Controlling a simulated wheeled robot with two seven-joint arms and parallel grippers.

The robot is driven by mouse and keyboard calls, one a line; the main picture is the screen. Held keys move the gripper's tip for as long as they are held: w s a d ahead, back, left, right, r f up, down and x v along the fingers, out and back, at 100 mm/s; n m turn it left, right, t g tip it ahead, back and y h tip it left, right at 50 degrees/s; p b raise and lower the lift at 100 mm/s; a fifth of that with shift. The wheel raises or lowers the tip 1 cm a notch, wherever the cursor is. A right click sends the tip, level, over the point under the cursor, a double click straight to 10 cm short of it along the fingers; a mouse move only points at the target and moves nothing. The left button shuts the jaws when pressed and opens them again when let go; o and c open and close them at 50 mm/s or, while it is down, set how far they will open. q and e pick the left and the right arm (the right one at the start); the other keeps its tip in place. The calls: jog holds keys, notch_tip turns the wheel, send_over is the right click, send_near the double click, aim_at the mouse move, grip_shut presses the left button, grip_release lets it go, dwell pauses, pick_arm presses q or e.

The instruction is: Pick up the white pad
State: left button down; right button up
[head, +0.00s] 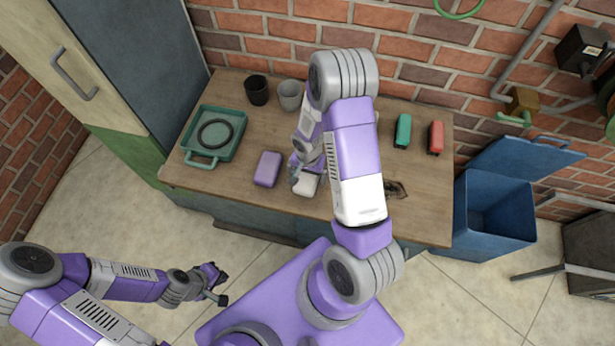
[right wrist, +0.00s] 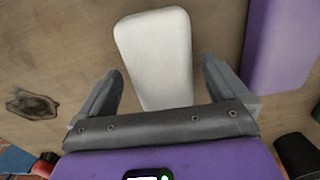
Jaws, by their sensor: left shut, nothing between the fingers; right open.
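The white pad (head: 306,184) lies flat on the wooden table near its front edge, partly covered by my right gripper in the head view. In the right wrist view the white pad (right wrist: 158,52) lies between and beyond the fingers, its near end reaching in between them. My right gripper (right wrist: 160,88) is open, with a finger on each side of the pad and a visible gap to each. In the head view my right gripper (head: 304,178) is at the pad. My left gripper (head: 219,286) is shut and empty, off to the left over the floor.
A purple pad (head: 267,169) lies left of the white pad. A green tray (head: 232,153) with a dark ring, a black cup (head: 257,90) and a grey cup (head: 290,95) stand further left and back. Green (head: 403,131) and red (head: 436,137) items are right. A blue bin (head: 490,215) stands beside the table.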

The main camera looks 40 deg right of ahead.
aim_at(308, 175)
jog(key=shift+w+f, duration=0.1)
jog(key=shift+f, duration=0.6)
jog(key=c, duration=1)
jog(key=shift+o, duration=0.2)
notch_tip(308, 175, up, 10)
jog(key=shift+r+p, duration=0.1)
jog(key=shift+p, duration=0.45)
